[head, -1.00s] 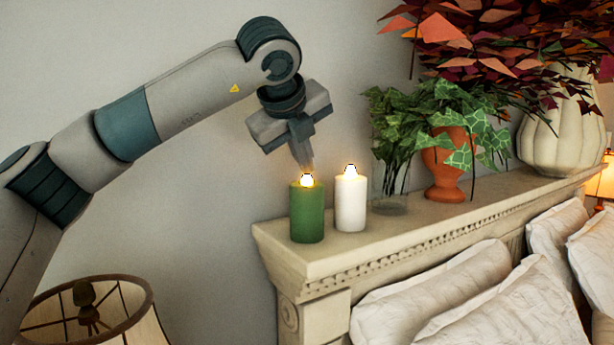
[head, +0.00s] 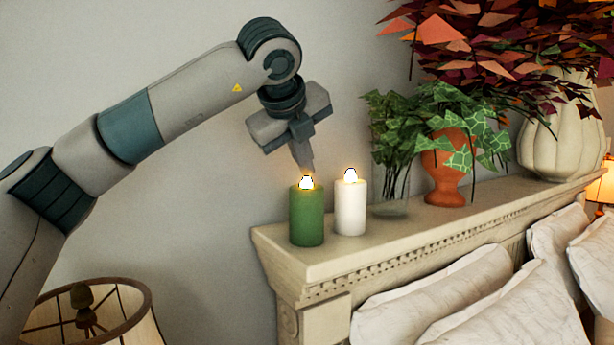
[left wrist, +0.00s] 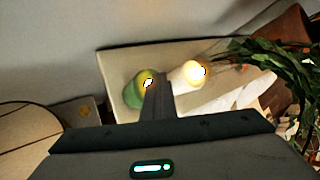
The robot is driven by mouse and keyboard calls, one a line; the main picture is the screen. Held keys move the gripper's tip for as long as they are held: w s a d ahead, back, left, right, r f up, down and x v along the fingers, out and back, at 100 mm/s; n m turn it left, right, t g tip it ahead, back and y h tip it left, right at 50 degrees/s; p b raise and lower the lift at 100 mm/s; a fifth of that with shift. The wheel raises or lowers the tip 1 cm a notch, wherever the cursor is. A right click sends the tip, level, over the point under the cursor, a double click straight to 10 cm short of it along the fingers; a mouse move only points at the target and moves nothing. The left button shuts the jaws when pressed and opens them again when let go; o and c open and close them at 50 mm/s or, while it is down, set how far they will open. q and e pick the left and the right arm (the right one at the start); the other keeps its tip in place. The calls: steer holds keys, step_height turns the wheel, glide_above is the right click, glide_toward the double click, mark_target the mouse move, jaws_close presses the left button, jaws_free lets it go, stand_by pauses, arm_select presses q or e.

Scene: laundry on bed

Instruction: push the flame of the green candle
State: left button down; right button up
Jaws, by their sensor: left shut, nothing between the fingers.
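The green candle (head: 307,216) stands upright at the left end of the headboard's top ledge. Its flame (head: 306,182) is lit. In the left wrist view the green candle (left wrist: 137,95) and its bright flame (left wrist: 148,83) show just left of my fingers. My left gripper (head: 305,168) points down with its fingers shut and empty, its tips close above the flame. Whether they touch it I cannot tell. The left gripper also shows in the left wrist view (left wrist: 160,80). My right gripper is not in view.
A lit white candle (head: 351,206) stands close to the right of the green one. Further right are a glass with ivy (head: 391,205), a terracotta vase (head: 444,185) and a large cream vase (head: 560,145). A lampshade (head: 150,325) is at lower left; pillows (head: 440,285) lie below the ledge (head: 400,230).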

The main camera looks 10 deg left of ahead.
mark_target(305, 188)
arm_select(q)
steer(key=shift+w+r+p, duration=0.1)
steer(key=shift+r+p, duration=0.6)
steer(key=shift+r, duration=0.6)
steer(key=shift+r+p, duration=0.8)
steer(key=shift+r, duration=0.95)
